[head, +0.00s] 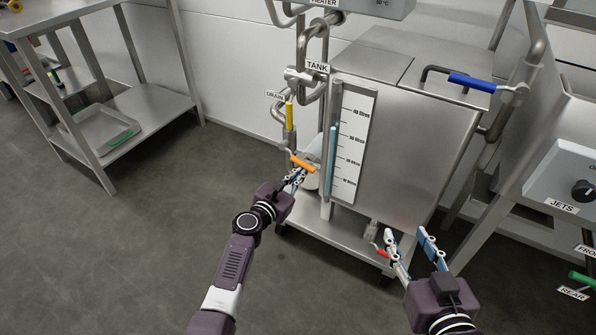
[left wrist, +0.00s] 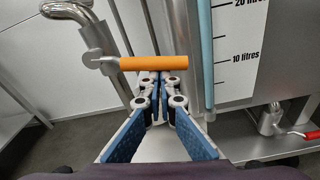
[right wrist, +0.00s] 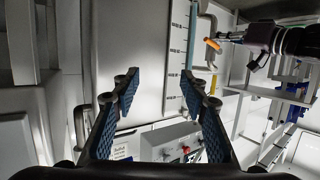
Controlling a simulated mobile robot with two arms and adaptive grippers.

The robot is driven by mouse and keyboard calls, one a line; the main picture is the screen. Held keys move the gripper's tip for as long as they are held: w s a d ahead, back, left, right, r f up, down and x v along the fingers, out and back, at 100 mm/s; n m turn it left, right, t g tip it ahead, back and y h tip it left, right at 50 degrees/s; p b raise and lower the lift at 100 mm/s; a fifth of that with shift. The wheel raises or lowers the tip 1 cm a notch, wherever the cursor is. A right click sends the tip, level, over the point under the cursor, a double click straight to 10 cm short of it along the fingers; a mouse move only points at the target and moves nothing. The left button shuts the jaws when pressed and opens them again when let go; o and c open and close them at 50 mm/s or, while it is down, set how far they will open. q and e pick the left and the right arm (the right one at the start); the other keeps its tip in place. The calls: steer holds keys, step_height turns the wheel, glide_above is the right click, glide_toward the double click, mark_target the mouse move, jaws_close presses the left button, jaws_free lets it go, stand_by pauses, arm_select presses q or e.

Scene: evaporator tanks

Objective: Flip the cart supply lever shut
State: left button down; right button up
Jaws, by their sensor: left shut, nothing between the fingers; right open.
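An orange-handled lever (head: 302,163) sits on a pipe valve left of the steel tank cart (head: 415,140); no label I can read names it as the cart supply lever. In the left wrist view its orange handle (left wrist: 153,63) lies horizontal, pointing right from the valve. My left gripper (head: 298,178) is shut and empty, its fingertips just below the handle; whether they touch it I cannot tell. They also show in the left wrist view (left wrist: 160,82). My right gripper (head: 405,234) is open and empty at the cart's lower right front, beside a small red lever (head: 382,253).
A yellow lever (head: 289,115) stands upright by the DRAIN label. A blue lever (head: 471,82) is on the pipe above the cart. A steel table (head: 150,105) stands at the left. A panel with a JETS knob (head: 583,190) is at the right. Open floor lies at front left.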

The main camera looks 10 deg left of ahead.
arm_select(q)
steer(key=shift+d+r+n+p, duration=0.15)
steer(key=shift+r+n+p, duration=0.55)
steer(key=shift+r+p, duration=0.2)
steer(key=shift+d+r+n+h+p, duration=0.1)
steer(key=shift+r+n+h+p, duration=0.25)
steer(key=shift+n+p, duration=0.35)
arm_select(e)
steer(key=s+d+f+g+h, duration=0.1)
steer(key=s+d+f+g, duration=0.2)
steer(key=s+f+g, duration=0.2)
steer(key=s+d+f+g+h, duration=0.1)
steer(key=s+d+f+g, duration=0.2)
steer(key=s+f+g, duration=0.2)
steer(key=s+f, duration=0.3)
steer(key=s, duration=0.3)
steer(key=shift+s+f+m+h, duration=0.15)
steer(key=shift+f+m+h, duration=0.05)
steer(key=shift+m+h, duration=0.1)
arm_select(q)
steer(key=v, duration=1.2)
steer(key=shift+s+f+m, duration=0.15)
steer(key=shift+m, duration=0.15)
